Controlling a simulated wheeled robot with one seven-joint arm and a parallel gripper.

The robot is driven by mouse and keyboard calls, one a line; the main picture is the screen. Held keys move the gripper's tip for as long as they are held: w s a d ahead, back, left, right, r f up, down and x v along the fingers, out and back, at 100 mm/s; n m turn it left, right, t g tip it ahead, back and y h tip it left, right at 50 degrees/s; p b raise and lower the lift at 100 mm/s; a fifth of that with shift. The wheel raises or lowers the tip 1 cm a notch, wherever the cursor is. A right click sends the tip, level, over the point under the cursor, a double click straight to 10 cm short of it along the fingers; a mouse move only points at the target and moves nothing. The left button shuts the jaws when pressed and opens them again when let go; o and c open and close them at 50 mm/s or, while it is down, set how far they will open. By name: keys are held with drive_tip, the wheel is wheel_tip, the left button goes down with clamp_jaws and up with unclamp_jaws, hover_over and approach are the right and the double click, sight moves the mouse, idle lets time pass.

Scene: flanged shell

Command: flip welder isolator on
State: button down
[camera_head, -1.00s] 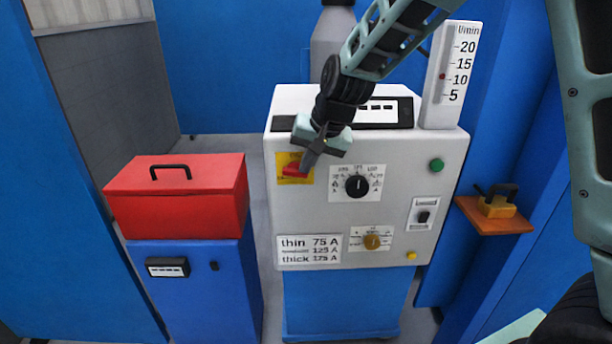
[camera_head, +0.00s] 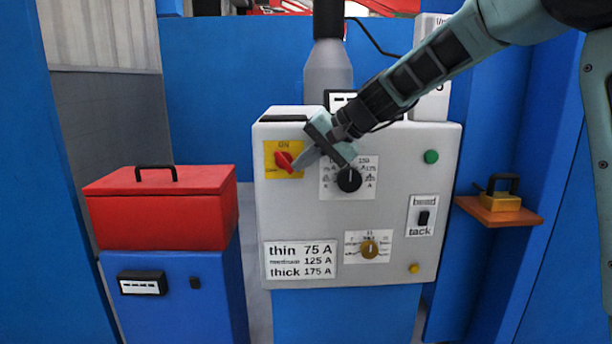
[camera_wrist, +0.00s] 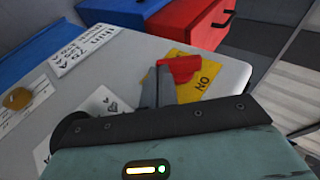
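The welder's isolator is a red rotary handle (camera_head: 284,161) on a yellow plate (camera_head: 270,148) at the upper left of the grey front panel. The handle slants from upper left to lower right, below the ON mark. My gripper (camera_head: 300,162) reaches in from the right, with its fingertips at the handle's right side. In the wrist view the red handle (camera_wrist: 182,68) lies against the narrow fingers (camera_wrist: 158,84), which partly cover it. The yellow plate with its ON mark shows beside it. The fingers are close together; whether they clasp the handle is unclear.
A black dial (camera_head: 349,180), brass knob (camera_head: 369,250), rocker switch (camera_head: 423,218) and green button (camera_head: 431,157) share the panel. A red toolbox (camera_head: 160,208) stands on a blue cabinet at left. An orange shelf (camera_head: 500,212) is at right.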

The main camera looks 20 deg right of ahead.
drive_tip(key=shift+f+b, duration=0.6)
drive_tip(key=shift+f, duration=0.15)
drive_tip(key=shift+w+a, duration=0.1)
